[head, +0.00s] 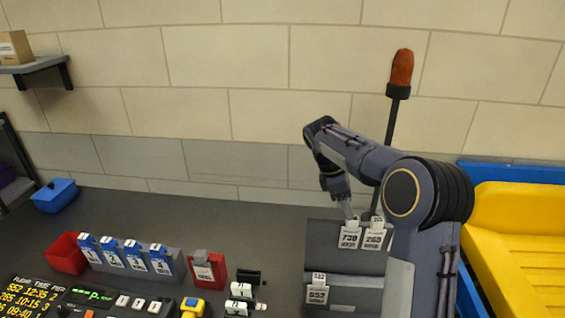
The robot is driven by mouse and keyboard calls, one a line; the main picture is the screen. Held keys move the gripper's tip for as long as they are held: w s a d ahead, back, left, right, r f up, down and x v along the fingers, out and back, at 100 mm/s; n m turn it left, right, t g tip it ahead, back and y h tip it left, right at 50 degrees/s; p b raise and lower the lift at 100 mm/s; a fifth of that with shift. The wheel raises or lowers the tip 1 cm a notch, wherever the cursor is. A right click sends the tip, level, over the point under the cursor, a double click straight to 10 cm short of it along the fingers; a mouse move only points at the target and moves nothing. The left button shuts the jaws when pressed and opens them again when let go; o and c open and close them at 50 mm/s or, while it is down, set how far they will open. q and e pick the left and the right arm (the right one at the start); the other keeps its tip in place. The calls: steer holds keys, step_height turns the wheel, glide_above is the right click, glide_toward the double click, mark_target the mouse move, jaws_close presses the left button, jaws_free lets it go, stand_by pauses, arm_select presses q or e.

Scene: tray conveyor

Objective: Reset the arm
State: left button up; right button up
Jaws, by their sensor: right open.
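My right arm comes in from the lower right and bends over the dark grey stand. My right gripper (349,213) points down just above and behind the white tag marked 738 (350,236). It looks empty, and its fingertips are small and partly hidden near the tag's top. I cannot tell whether they touch the tag. A second white tag (374,236) hangs beside it, and a third tag (317,291) sits lower on the stand (340,262). My left gripper does not show.
A pole with an orange lamp (402,68) rises behind my right arm. Blue tags (135,256) stand in a grey rack left of a red holder (207,270). A red bin (66,254), a blue bin (54,196) and a yellow tray (520,230) are around.

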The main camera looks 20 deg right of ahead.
steer(key=s+a+r+m+t+y, duration=0.25)
steer(key=s+a, duration=0.25)
steer(key=s, duration=0.3)
steer(key=s+a+r+m+t+y, duration=0.1)
steer(key=s+a+m+t+y, duration=0.1)
steer(key=s+a+m, duration=0.35)
steer(key=s+a+f+m+t+y, duration=0.1)
steer(key=s+a+f+m, duration=0.1)
steer(key=s, duration=0.5)
steer(key=s+a+f+m+t+y, duration=0.2)
steer(key=s+a+m, duration=0.2)
steer(key=s+a, duration=0.3)
steer(key=shift+f, duration=0.35)
steer(key=shift+d, duration=0.2)
